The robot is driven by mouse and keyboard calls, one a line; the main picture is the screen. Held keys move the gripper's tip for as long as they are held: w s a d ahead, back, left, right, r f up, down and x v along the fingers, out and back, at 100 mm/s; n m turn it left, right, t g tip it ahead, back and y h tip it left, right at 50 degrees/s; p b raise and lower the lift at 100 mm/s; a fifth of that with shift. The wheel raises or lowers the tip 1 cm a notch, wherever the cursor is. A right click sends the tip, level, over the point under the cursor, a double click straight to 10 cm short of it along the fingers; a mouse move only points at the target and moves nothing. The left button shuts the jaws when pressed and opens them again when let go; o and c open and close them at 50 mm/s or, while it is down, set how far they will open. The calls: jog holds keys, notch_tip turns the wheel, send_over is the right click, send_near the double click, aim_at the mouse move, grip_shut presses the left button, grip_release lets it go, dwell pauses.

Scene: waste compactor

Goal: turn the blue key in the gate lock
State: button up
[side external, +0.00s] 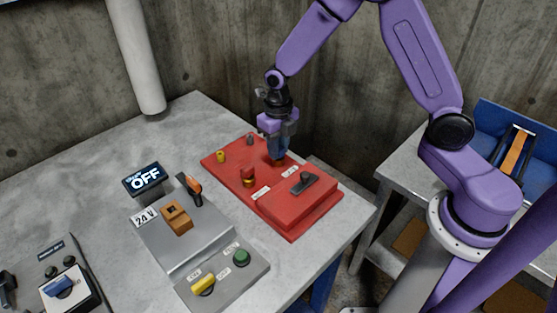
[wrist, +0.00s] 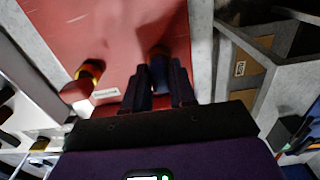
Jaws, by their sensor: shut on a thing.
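My gripper (side external: 279,150) points down over the back of the red panel (side external: 236,160), with its fingers close to the panel. The blue key (wrist: 160,70) shows between the fingertips in the wrist view, and my gripper (wrist: 159,88) is shut on it. A small brown-orange piece (side external: 277,162) shows at the foot of the fingers, where the gate lock appears to be. The fingers hide most of the key and lock, so I cannot tell the key's angle.
On the red panel are a red-and-yellow knob (side external: 248,177), a yellow peg (side external: 220,156) and a raised red box with a black handle (side external: 305,182). A grey panel with an orange-handled lever (side external: 191,186) and an OFF display (side external: 144,179) stands left.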

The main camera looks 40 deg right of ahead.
jog(key=shift+s+f, duration=0.1)
jog(key=shift+f, duration=0.05)
jog(key=o, duration=1)
jog(key=shift+c, duration=0.3)
jog(key=shift+r, duration=3.6)
